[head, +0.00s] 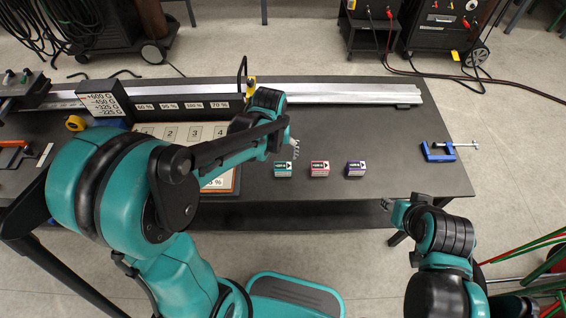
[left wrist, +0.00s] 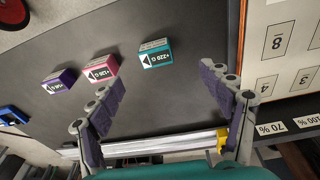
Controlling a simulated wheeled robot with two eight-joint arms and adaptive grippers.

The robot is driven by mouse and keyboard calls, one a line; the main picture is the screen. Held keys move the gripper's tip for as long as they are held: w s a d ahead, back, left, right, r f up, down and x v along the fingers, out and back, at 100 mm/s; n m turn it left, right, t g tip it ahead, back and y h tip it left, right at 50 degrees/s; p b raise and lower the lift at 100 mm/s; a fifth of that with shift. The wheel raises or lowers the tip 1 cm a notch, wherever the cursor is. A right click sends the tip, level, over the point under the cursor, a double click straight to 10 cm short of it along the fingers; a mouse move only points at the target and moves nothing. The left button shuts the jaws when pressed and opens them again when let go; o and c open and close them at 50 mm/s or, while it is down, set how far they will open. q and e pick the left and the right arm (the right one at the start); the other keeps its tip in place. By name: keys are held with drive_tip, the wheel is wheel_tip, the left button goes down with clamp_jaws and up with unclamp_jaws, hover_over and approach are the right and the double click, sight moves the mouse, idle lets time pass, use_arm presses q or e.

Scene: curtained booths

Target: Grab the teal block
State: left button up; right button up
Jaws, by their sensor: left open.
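The teal block (head: 283,170) sits on the dark table at the left end of a row of three small blocks, with the pink block (head: 320,168) and the purple block (head: 355,168) to its right. My left gripper (head: 292,146) is above the table, just behind the teal block in the head view. In the left wrist view my left gripper (left wrist: 158,85) is open and empty, and the teal block (left wrist: 156,55), labelled +220 G, lies beyond the fingertips, roughly between them. My right gripper (head: 388,204) is near the table's front edge; its jaw state is unclear.
A numbered board (head: 232,185) lies left of the teal block, partly hidden by my left arm. A metal rail (head: 350,94) runs along the table's back. A blue clamp (head: 438,152) lies at the right edge. The table between the purple block and clamp is clear.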

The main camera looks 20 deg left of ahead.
use_arm(q)
drive_tip(key=g+p, duration=0.2)
hover_over(283, 166)
drive_tip(key=shift+n, duration=0.3)
drive_tip(key=f, duration=0.4)
drive_tip(key=shift+s+f, duration=0.3)
drive_tip(key=shift+f, duration=0.4)
wheel_tip(283, 166, down, 3)
drive_tip(key=shift+w+b, duration=0.1)
drive_tip(key=shift+b, duration=0.55)
drive_tip(key=f, duration=0.1)
drive_tip(key=f+b, duration=0.1)
drive_tip(key=f, duration=0.1)
drive_tip(key=f+b, duration=0.1)
drive_tip(key=f, duration=0.1)
drive_tip(key=shift+w+f, duration=0.25)
drive_tip(key=shift+r, duration=0.1)
use_arm(e)
drive_tip(key=shift+f, duration=0.4)
use_arm(q)
clamp_jaws()
